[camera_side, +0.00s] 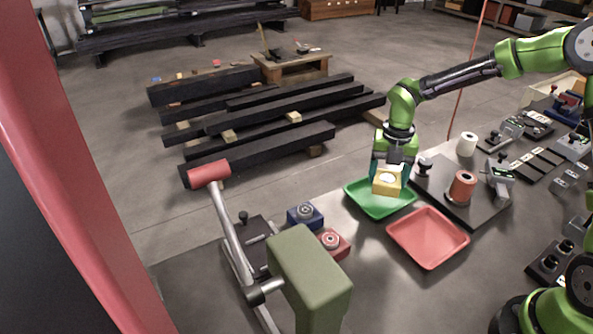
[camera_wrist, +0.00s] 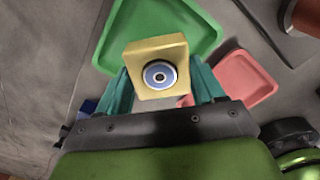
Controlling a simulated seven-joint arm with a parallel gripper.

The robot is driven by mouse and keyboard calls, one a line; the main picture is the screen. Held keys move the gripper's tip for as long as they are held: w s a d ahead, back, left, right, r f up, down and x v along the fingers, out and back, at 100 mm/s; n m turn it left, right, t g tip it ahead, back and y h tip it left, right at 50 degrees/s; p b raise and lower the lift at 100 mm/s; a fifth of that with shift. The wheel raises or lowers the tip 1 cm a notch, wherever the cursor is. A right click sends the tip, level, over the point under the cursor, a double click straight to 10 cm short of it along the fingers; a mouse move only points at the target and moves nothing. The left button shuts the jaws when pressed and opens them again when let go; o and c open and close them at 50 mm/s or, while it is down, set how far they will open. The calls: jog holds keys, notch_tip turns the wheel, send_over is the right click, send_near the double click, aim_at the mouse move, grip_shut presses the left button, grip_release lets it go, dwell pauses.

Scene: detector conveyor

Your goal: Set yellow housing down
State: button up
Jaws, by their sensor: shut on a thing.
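The yellow housing (camera_side: 386,184) is a block with a round fitting in its face. My gripper (camera_side: 390,175) is shut on it, with teal fingers on either side. The tray's visible part looks empty.
A red tray (camera_side: 428,238) lies right of the green one, empty. A blue housing (camera_side: 305,215) and a red housing (camera_side: 334,243) stand at the left. A dark plate with an orange cylinder (camera_side: 462,186) and a white cylinder (camera_side: 467,144) are to the right.

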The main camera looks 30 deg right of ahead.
jog(key=shift+w, duration=0.5)
jog(key=shift+w+f, duration=0.15)
jog(key=shift+f, duration=1.65)
jog(key=shift+f, duration=0.15)
jog(key=o, duration=1.5)
jog(key=shift+c, duration=0.2)
